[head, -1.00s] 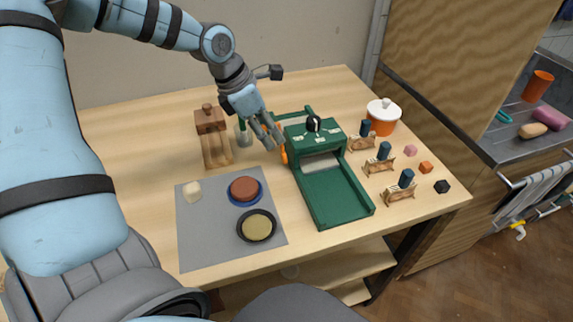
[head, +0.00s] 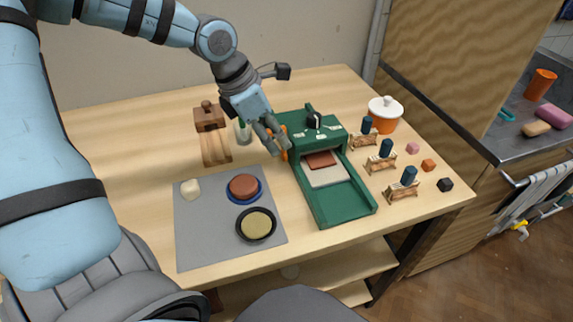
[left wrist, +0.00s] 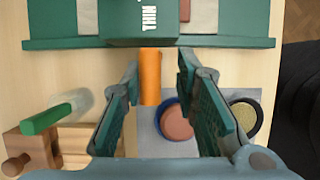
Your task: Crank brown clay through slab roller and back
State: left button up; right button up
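The green slab roller (head: 345,207) stands on the table with a black knob on top. A flat brown clay slab (head: 321,159) lies on a pale sheet (head: 328,177) at the roller's front opening; its far end is hidden under the housing. The orange crank handle (left wrist: 150,78) is on the roller's left side. My left gripper (head: 277,150) is at the handle. In the left wrist view its fingers (left wrist: 160,75) stand apart on either side of it, the left finger close and a gap on the right. My right gripper is not in view.
A grey mat (head: 187,245) holds a white lump (head: 191,188), a brown disc (head: 243,186) on a blue dish and a yellowish disc (head: 256,226) on a black dish. Right of the roller are wooden stands with blue rolls, small cubes and an orange-white pot (head: 386,117).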

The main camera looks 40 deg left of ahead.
pick_arm(q)
jog(key=shift+s+d, duration=0.4)
jog(key=shift+d, duration=0.15)
jog(key=shift+f+b, duration=0.1)
jog(key=shift+b, duration=0.25)
jog(key=shift+s+d+f+b, duration=0.25)
jog(key=shift+s+d+b, duration=0.15)
jog(key=shift+d+b, duration=0.2)
jog(key=shift+s+d+f+b, duration=0.2)
jog(key=shift+s+d+b, duration=0.15)
jog(key=shift+d+b, duration=0.15)
